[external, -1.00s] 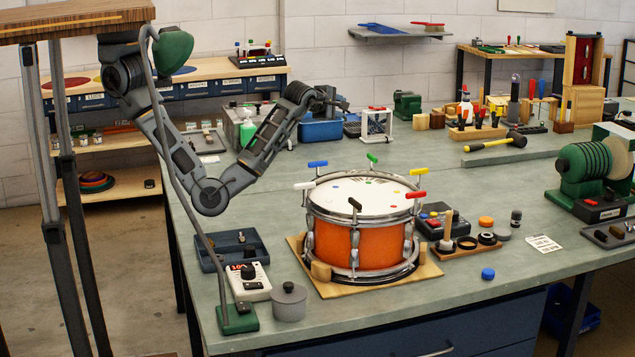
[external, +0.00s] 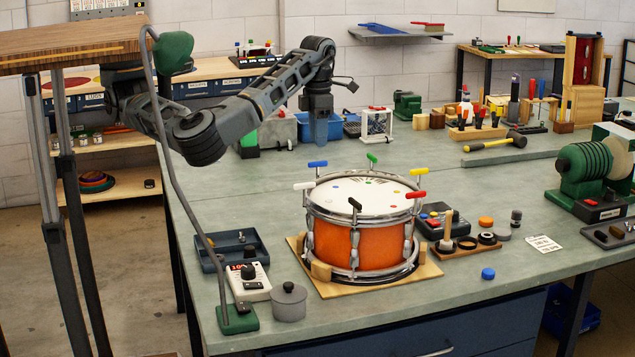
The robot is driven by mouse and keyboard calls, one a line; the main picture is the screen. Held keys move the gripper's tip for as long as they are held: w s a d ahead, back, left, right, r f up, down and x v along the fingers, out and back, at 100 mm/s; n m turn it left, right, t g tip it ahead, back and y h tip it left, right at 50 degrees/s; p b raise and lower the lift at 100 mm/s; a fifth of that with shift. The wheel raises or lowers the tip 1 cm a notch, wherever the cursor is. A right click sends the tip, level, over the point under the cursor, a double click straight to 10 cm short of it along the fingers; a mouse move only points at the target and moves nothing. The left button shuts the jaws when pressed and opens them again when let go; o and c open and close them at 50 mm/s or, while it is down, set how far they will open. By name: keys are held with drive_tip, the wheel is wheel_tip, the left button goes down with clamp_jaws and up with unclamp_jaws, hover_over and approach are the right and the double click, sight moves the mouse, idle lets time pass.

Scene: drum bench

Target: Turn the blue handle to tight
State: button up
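The blue handle (external: 317,164) is a small T-shaped bar at the back left of the rim of an orange drum (external: 352,250). The drum sits on a wooden board on the bench. Other coloured handles stand around the rim: green (external: 372,158), yellow (external: 419,172), red (external: 416,195), black (external: 354,205) and white (external: 303,186). My gripper (external: 319,132) hangs pointing down above and behind the blue handle, apart from it. Its fingers are too small and dark to tell whether they are open.
A grey tray (external: 228,257), a meter with a red display (external: 250,282) and a grey lidded pot (external: 289,303) stand left of the drum. A lamp pole rises at the left. Blue bins stand behind my gripper. The bench right of the drum holds small parts.

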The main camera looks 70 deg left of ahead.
sight(318, 162)
drive_tip(key=shift+f+b, duration=0.4)
drive_tip(key=shift+f, duration=3.45)
drive_tip(key=shift+c, duration=0.4)
clamp_jaws()
